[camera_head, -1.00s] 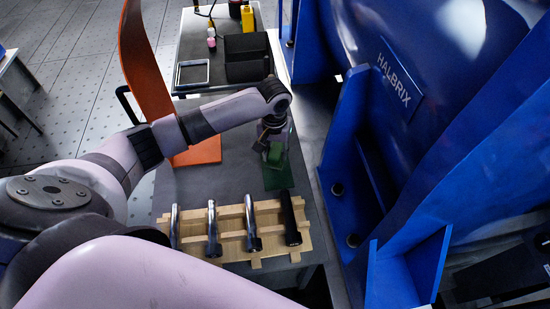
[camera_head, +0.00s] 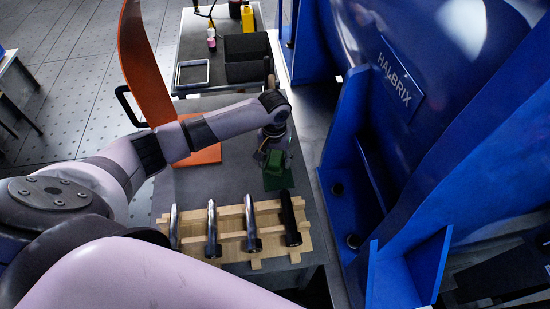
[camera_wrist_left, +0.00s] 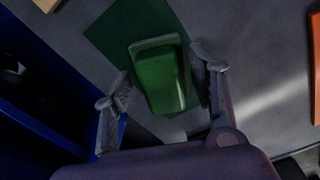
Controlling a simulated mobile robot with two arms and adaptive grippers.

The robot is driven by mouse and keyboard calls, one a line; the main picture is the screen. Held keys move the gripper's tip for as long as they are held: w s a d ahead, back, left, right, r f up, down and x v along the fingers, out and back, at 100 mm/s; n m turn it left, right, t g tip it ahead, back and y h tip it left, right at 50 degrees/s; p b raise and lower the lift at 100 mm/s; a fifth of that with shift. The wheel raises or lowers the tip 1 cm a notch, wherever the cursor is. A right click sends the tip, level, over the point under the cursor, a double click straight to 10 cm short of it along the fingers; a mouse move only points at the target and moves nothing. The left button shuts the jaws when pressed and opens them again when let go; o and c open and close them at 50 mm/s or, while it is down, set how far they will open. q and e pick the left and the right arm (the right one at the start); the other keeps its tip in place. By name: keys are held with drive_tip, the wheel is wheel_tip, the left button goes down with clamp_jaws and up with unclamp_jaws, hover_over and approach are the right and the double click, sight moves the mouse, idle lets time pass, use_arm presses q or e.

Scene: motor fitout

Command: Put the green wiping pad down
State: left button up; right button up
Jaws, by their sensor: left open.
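The green wiping pad (camera_head: 275,162) is a small bright-green block at the dark green mat (camera_head: 279,182) on the grey table. In the left wrist view the pad (camera_wrist_left: 163,82) lies between the fingers, over one corner part of the mat (camera_wrist_left: 118,30). My left gripper (camera_wrist_left: 160,66) is open, with a finger on each side of the pad and visible gaps beside it. In the head view the left gripper (camera_head: 266,154) is right at the pad and partly hides it. The pad's underside is hidden. My right gripper is not in view.
A wooden rack (camera_head: 230,212) with several metal and black rods stands near the mat. A bent orange sheet (camera_head: 140,65) stands at left. The blue HALBRIX machine (camera_head: 400,130) bounds the right. A black bin (camera_head: 247,70) is behind.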

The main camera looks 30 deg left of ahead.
sight(275, 160)
use_arm(q)
wheel_tip(275, 160, up, 12)
drive_tip(key=p, duration=0.1)
drive_tip(key=shift+s, duration=0.15)
idle(0.4)
drive_tip(key=shift+r, duration=0.15)
